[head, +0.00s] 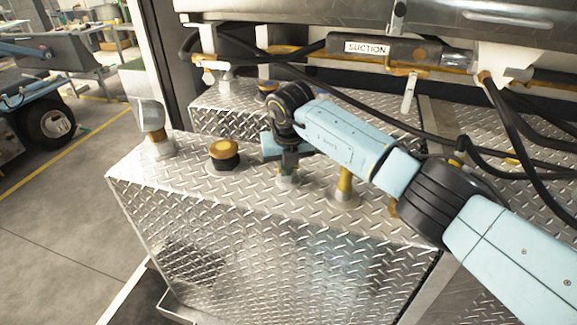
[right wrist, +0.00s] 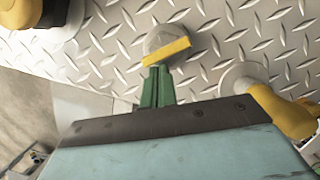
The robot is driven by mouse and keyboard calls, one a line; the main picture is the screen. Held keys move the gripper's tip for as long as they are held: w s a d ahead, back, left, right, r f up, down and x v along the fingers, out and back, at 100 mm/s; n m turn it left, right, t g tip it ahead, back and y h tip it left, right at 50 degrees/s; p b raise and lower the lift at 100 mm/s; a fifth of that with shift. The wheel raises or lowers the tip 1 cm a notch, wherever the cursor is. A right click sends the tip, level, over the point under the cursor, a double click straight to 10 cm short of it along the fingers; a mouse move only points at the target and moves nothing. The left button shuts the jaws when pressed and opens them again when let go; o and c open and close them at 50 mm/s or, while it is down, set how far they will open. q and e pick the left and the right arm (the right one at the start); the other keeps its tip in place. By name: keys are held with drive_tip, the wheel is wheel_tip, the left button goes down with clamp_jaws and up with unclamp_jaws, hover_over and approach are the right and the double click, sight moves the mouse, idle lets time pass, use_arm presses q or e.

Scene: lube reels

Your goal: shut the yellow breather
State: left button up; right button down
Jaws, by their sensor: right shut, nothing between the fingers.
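My right gripper (head: 287,168) points down over the diamond-plate tank top. In the right wrist view its green fingers (right wrist: 157,88) are together and empty. Their tips are close to a small round grey fitting with a yellow bar (right wrist: 168,50) across it; I cannot tell if they touch. In the head view, the gripper mostly hides this fitting, and its grey base (head: 287,182) shows below. I take it for the yellow breather, but the frames do not label it. The bar lies slanted across the fitting. My left gripper is not in view.
A yellow-and-black cap (head: 224,153) stands left of the gripper. A yellow-necked fitting (head: 345,182) stands right of it. A grey-topped fitting (head: 153,122) is at the tank's left corner. Black hoses and a SUCTION-labelled pipe (head: 366,48) run behind.

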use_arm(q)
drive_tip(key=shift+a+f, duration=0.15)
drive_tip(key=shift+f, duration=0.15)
use_arm(e)
drive_tip(key=shift+f, duration=0.25)
